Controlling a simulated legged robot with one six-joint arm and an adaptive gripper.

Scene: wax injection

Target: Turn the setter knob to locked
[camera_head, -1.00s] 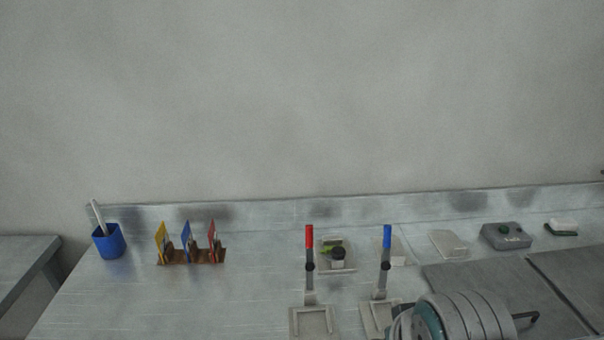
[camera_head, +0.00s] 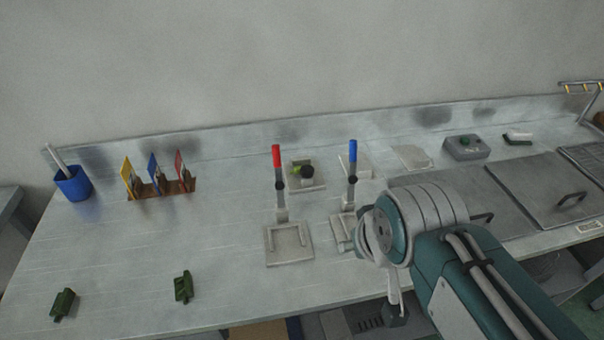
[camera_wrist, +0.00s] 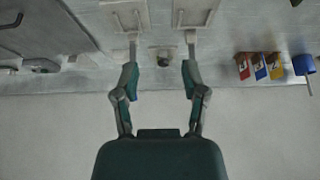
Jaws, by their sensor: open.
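A dark round knob (camera_head: 306,171) with a green part beside it sits on a small pale base (camera_head: 305,187), between a red-handled lever (camera_head: 277,160) and a blue-handled lever (camera_head: 352,160). I take it for the setter knob; its setting cannot be read. The wrist view is upside down. There the knob (camera_wrist: 162,60) shows between the fingers of my gripper (camera_wrist: 160,66), which is open and empty. How far the fingers are from the knob is unclear. My arm comes in from the lower right in the head view, and its gripper is mostly hidden there.
A blue cup (camera_head: 73,184) and a card rack (camera_head: 163,189) stand at left. Two green blocks (camera_head: 183,287) lie near the front edge. The left-middle bench is clear.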

